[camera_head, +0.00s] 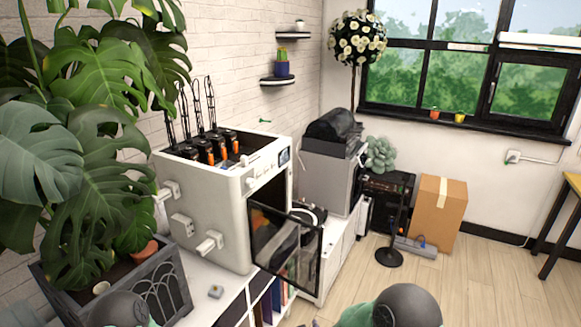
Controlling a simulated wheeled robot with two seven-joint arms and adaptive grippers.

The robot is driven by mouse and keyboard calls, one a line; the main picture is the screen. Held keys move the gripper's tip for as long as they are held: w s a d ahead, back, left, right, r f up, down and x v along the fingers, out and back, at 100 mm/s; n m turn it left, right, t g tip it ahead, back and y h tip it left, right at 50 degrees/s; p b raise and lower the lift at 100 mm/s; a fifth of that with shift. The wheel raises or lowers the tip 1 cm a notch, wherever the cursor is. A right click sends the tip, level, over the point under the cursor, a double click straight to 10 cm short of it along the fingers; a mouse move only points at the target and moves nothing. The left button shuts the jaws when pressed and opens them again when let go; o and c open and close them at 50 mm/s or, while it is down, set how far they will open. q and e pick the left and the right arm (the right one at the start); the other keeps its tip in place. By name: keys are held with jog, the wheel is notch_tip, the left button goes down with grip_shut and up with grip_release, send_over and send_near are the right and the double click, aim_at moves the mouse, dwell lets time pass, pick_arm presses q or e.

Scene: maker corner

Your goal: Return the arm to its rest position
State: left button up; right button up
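Neither of my grippers shows in the head view. Only rounded grey and green parts of my own arms show at the bottom edge, one at the lower left and one right of centre. I cannot tell from this view whether either gripper is open or holds anything. A white 3D printer (215,225) stands on a white shelf unit (228,290) at centre left. Its dark see-through door (290,245) hangs open toward the right.
A large leafy plant in a dark planter (165,285) fills the left side. A small grey object (215,291) lies on the shelf top. A cardboard box (437,212) and a black stand (389,257) are farther back. The wooden floor (480,285) at right is clear.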

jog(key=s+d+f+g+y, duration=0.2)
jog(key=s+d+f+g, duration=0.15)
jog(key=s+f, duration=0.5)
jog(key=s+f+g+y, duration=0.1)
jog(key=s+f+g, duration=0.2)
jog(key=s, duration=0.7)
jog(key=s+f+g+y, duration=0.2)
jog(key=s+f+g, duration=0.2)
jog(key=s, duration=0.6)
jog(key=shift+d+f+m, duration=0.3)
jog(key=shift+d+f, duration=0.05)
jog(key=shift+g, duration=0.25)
